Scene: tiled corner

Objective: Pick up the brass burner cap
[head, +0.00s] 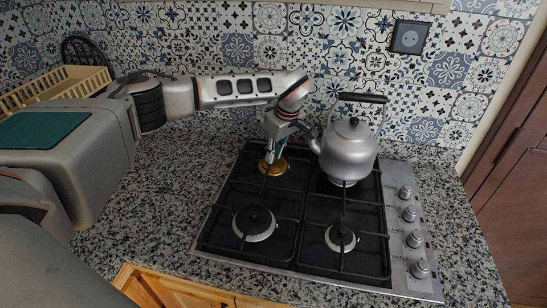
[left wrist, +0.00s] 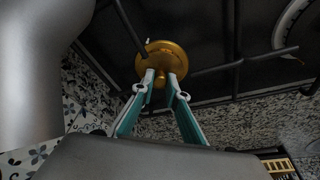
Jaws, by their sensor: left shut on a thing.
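The brass burner cap (head: 273,166) is a round golden disc at the back left burner of the hob (head: 208,218). My left gripper (head: 272,157) comes down on it from above and is shut on it. In the left wrist view the two teal and white fingertips (left wrist: 161,82) close around a small knob on the brass burner cap (left wrist: 170,58). In the head view the cap sits low, at the height of the grate; I cannot tell whether it is clear of the burner. My right gripper is not in view.
A grey kettle (head: 346,152) stands on the back right burner, close to the right of my left gripper. Black grate bars (head: 298,215) run around the cap. Control knobs (head: 411,214) line the hob's right side. A dish rack (head: 58,90) stands far left. The granite counter (head: 160,200) left of the hob is clear.

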